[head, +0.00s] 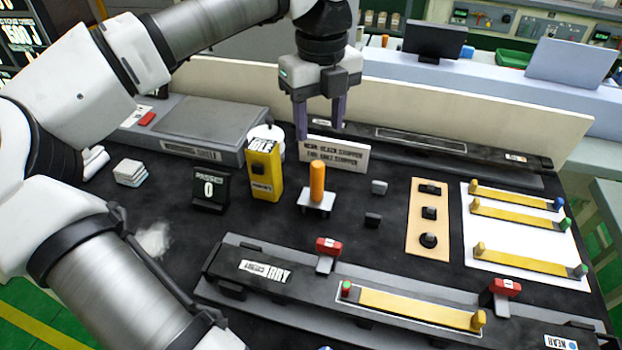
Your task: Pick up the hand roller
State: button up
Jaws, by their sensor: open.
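What looks like the hand roller stands upright on the black bench mat, with an orange handle (317,182) above a pale grey base (315,203). My gripper (321,132) points down above the handle in the picture, its two dark purple fingers apart with nothing between them. A clear gap shows between the fingertips and the top of the handle. How far the fingers are in front of or behind the handle is hard to tell.
A white sign (345,153) stands close behind the handle, and a yellow box (264,170) stands to its left. A small black display (210,188) is farther left. Two red clamps (328,247) (505,287) rise from the front fixture. Small grey and black blocks lie right of the handle.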

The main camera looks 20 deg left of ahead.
aim_at(317, 177)
notch_tip(317, 177, down, 7)
jog(key=shift+s+d+f+p, duration=0.1)
jog(key=shift+p, duration=0.45)
jog(key=shift+a+f+p, duration=0.2)
jog(key=shift+f+p, duration=0.85)
jog(key=shift+f, duration=1.8)
grip_shut()
